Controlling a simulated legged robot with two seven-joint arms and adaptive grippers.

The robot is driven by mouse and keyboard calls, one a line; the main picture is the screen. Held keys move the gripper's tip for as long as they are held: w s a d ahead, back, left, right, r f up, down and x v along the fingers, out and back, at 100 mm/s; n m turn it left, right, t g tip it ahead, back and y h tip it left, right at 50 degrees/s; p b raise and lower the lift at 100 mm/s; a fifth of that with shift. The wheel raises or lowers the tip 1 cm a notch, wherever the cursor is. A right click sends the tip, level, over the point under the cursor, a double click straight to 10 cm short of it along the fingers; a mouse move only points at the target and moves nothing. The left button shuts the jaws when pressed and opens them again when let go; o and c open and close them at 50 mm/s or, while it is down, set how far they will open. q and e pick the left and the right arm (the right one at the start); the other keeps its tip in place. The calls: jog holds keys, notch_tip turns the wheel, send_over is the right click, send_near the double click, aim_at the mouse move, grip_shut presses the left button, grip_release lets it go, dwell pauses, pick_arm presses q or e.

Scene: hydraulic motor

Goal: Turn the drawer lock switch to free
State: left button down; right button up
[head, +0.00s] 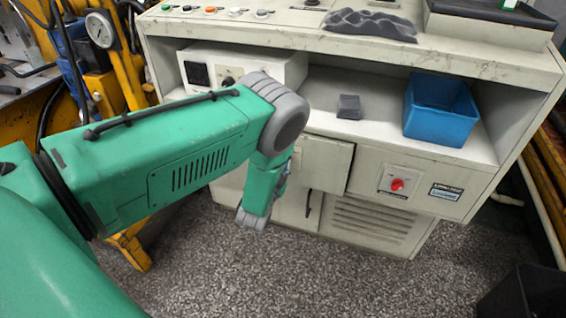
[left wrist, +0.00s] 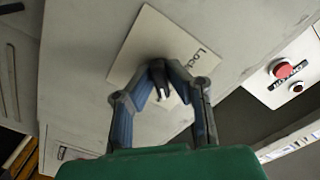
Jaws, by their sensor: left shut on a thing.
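In the left wrist view the drawer lock switch (left wrist: 157,78) is a small black knob on a pale square plate (left wrist: 143,44). The plate bears the word "Lock"; no other word on it can be read. My left gripper (left wrist: 164,82) has its two blue-grey fingers closed around the knob. The knob's exact pointing is partly hidden by the fingers. In the head view the drawer front (head: 327,163) is pale and shows a dark gap along its right edge. My green left arm covers the switch and the gripper there. My right gripper is in neither view.
A red rotary switch (head: 397,184) sits on the cabinet right of the drawer. A blue bin (head: 440,112) and a small dark block (head: 349,107) stand on the shelf above. A red button (left wrist: 284,69) shows at right in the wrist view.

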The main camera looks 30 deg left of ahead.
pick_arm(q)
jog(key=shift+w+d+r+m, duration=0.1)
jog(key=shift+w+r+m, duration=0.2)
jog(key=shift+w+r, duration=0.1)
jog(key=c, duration=1.6)
grip_release()
jog(key=shift+w+f, duration=0.1)
jog(key=shift+f, duration=0.15)
jog(key=shift+s, duration=0.3)
jog(key=v, duration=1.1)
jog(key=shift+s+f, duration=0.2)
jog(key=shift+s, duration=0.1)
